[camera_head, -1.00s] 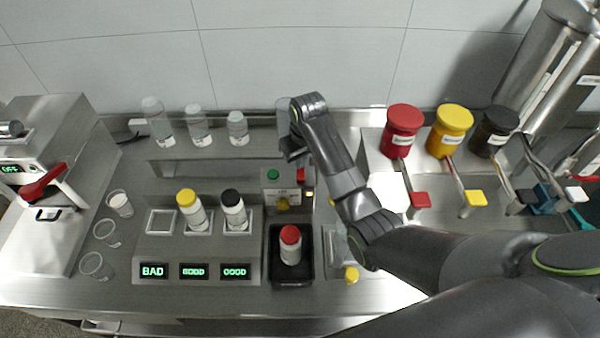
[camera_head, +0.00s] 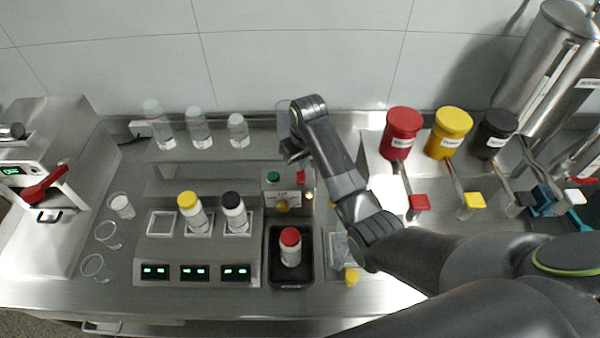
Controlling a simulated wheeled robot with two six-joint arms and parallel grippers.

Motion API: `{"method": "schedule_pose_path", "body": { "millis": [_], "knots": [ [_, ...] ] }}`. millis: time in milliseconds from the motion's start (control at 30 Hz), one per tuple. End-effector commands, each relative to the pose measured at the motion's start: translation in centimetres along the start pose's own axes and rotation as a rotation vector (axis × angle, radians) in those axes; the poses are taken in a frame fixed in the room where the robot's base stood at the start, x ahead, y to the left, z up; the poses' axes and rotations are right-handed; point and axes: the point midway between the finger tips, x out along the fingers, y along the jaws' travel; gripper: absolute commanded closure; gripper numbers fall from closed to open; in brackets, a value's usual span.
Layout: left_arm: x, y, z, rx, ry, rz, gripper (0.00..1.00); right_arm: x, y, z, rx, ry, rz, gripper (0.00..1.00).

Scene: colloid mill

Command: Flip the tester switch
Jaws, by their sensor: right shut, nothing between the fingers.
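The tester (camera_head: 150,252) is a grey stand with three displays along its front and three square slots. The displays show short green dashes. A yellow-capped bottle (camera_head: 193,212) and a black-capped bottle (camera_head: 235,212) stand in the middle and right slots; the left slot is empty. My right gripper (camera_head: 292,152) is shut and empty above and behind the box, apart from the knob. Its arm hides part of the bench. My left gripper is out of view.
A red-capped bottle (camera_head: 290,250) stands in a black tray (camera_head: 275,278). Clear bottles (camera_head: 198,130) stand on the rear shelf. Empty cups (camera_head: 94,266) are at left, beside a machine with a red lever (camera_head: 42,185). Red, yellow and black canisters (camera_head: 449,130) stand at right.

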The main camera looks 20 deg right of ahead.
Motion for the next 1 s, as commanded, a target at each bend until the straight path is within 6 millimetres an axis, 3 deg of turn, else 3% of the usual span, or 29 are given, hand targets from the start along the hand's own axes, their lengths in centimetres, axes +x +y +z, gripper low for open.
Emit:
{"method": "schedule_pose_path", "body": {
  "millis": [100,600,1000],
  "knots": [
    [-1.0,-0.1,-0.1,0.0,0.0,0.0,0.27,-1.4,0.0,-0.3,0.0,0.003,0.001,1.0],
    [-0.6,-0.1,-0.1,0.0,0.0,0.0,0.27,-5.0,0.1,-0.9,0.0,0.004,0.002,1.0],
    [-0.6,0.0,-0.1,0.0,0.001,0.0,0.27,-5.7,0.0,-0.9,0.0,0.004,0.001,1.0]
  ]
}}
